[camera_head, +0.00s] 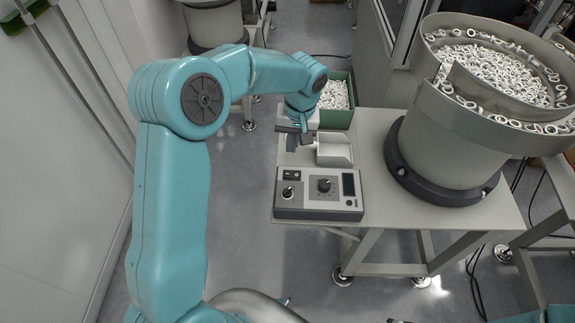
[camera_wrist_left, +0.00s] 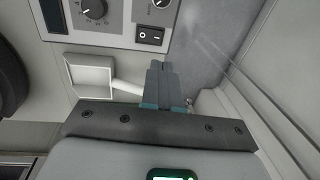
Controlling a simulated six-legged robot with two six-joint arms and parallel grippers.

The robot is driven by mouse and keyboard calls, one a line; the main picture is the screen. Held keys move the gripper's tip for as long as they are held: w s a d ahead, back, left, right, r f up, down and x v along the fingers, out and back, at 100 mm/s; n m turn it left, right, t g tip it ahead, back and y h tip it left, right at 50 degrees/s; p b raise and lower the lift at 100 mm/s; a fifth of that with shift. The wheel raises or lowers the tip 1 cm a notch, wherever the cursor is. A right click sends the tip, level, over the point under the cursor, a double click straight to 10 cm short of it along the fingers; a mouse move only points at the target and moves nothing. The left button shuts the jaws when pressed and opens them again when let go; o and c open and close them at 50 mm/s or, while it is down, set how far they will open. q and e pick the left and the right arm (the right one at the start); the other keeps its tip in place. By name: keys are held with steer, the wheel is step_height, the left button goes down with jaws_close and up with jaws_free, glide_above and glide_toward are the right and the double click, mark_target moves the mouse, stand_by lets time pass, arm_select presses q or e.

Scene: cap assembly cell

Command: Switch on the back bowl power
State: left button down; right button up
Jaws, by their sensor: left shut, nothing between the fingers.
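A grey control box (camera_head: 320,205) sits at the front left of the table, with a black rocker switch (camera_head: 292,174), a round black knob (camera_head: 324,185), a smaller knob (camera_head: 288,191) and a dark display (camera_head: 348,184). My left gripper (camera_head: 306,140) is above the table just behind the box, shut and empty. In the left wrist view the shut fingers (camera_wrist_left: 160,66) point toward the rocker switch (camera_wrist_left: 151,36), with a gap in the picture between them. Which side of the rocker is pressed cannot be told. My right gripper is not in view.
A large bowl feeder (camera_head: 445,145) full of white rings stands on the table (camera_head: 385,208) to the right. A pale chute (camera_head: 334,151) lies behind the box, and a green bin (camera_head: 337,118) of white parts is beyond. Another round machine (camera_head: 213,25) stands farther back.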

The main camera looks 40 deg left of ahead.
mark_target(286, 174)
arm_select(q)
steer(key=f, duration=0.7)
steer(key=a+f+p, duration=0.1)
steer(key=f, duration=0.2)
steer(key=shift+s+f, duration=0.3)
steer(key=shift+f, duration=0.05)
steer(key=shift+a+f+b, duration=0.1)
steer(key=shift+f+b, duration=0.35)
steer(key=shift+b, duration=0.35)
steer(key=shift+s+r, duration=0.1)
steer(key=shift+r, duration=0.15)
steer(key=shift+f, duration=0.1)
